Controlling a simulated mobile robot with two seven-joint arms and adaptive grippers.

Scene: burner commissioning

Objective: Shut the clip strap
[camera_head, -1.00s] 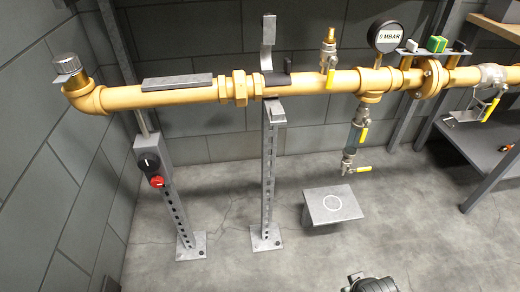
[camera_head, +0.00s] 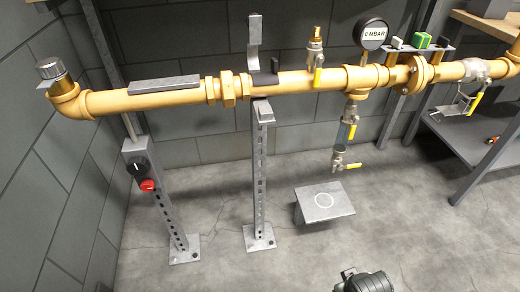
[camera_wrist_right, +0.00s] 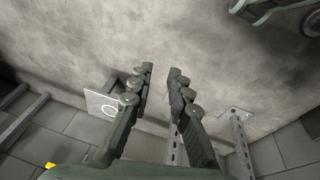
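The clip strap (camera_head: 254,38) is a grey metal band standing upright above the yellow pipe in the head view, swung open. Its lower end meets a dark saddle (camera_head: 265,79) on the pipe. The clip sits at the top of the perforated support post (camera_head: 260,175). My right gripper (camera_wrist_right: 161,70) shows in the right wrist view with its fingers apart and nothing between them. It points toward the floor, away from the strap. My left gripper is not in view.
The pipe (camera_head: 150,98) runs across, with a gauge (camera_head: 370,33), a small valve (camera_head: 316,55) and a hanging drain valve (camera_head: 340,158) right of the clip. A square plate (camera_head: 324,203) stands low right of the post. A switch post (camera_head: 150,190) stands left.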

